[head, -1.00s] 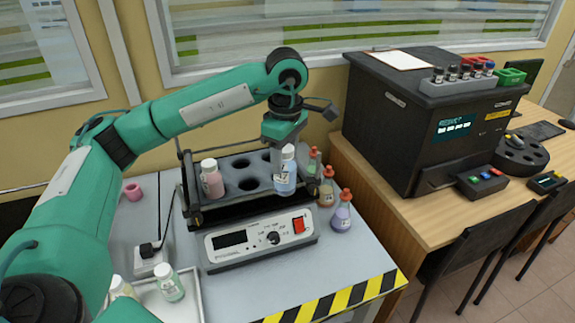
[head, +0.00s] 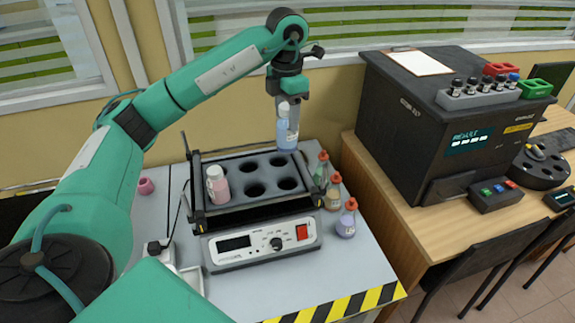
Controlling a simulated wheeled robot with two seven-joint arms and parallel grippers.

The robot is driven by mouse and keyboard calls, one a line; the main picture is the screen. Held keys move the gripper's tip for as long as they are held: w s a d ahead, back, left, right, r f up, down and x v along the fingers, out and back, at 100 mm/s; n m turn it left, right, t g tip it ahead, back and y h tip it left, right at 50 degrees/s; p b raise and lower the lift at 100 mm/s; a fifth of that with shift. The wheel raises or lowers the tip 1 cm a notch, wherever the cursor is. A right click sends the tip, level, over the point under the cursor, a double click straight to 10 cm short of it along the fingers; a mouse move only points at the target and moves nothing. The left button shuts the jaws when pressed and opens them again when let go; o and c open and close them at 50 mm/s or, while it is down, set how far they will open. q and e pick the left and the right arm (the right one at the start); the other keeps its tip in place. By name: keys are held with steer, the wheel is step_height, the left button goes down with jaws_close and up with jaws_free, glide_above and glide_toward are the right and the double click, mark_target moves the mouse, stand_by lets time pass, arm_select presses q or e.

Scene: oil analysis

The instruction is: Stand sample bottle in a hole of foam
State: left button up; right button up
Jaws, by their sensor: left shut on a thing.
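My left gripper (head: 289,110) is shut on a blue sample bottle (head: 287,136) with a white cap. It holds the bottle upright above the back right of the foam (head: 235,183), a dark block with several round holes set in the black frame of a shaker. A pink sample bottle (head: 217,186) stands in a hole at the left of the foam. The other holes in view look empty. My right gripper is not in view.
Several red-capped flasks, one of them purple (head: 346,220), stand right of the shaker. The shaker's control panel (head: 262,243) faces front. A black analyser (head: 440,130) stands on the wooden desk at right. A small pink cup (head: 146,186) sits at left.

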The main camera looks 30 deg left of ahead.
arm_select(q)
step_height(320, 180, down, 15)
steer(key=p, duration=0.3)
steer(key=shift+f, duration=0.2)
steer(key=o, duration=1.4)
